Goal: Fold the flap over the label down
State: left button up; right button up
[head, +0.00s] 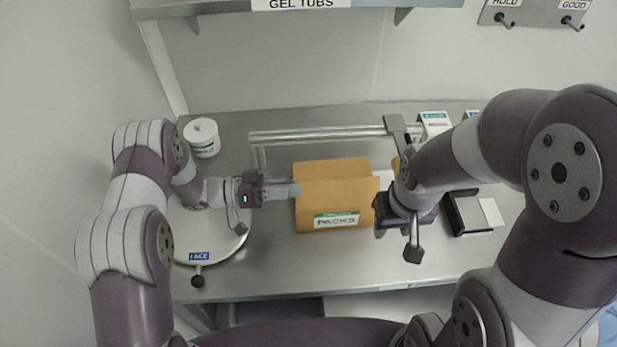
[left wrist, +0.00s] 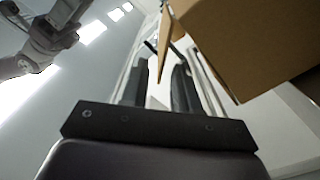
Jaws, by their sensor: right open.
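A brown cardboard box (head: 338,192) stands on the metal bench, its white label (head: 336,220) reading PACKS on the front face. A raised panel crosses the box above the label; I cannot tell how far it is folded. My left gripper (head: 292,190) is at the box's left side, fingers pointing right. In the left wrist view its fingers (left wrist: 160,88) are apart, with a thin cardboard flap (left wrist: 166,45) reaching down between or just beyond them. My right gripper (head: 400,238) is open, pointing down beside the box's right front; its wrist hides part of that side.
A round plate (head: 215,252) with a knob and a white tub (head: 202,137) are at left. A metal rail (head: 320,135) runs behind the box. A black tray (head: 462,222) lies at right. A shelf (head: 300,8) hangs above. The bench front is clear.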

aim_at(309, 186)
pick_arm(q)
jog(key=d+p, duration=0.1)
jog(key=d, duration=0.3)
jog(key=shift+d, duration=0.45)
jog(key=shift+c, duration=0.3)
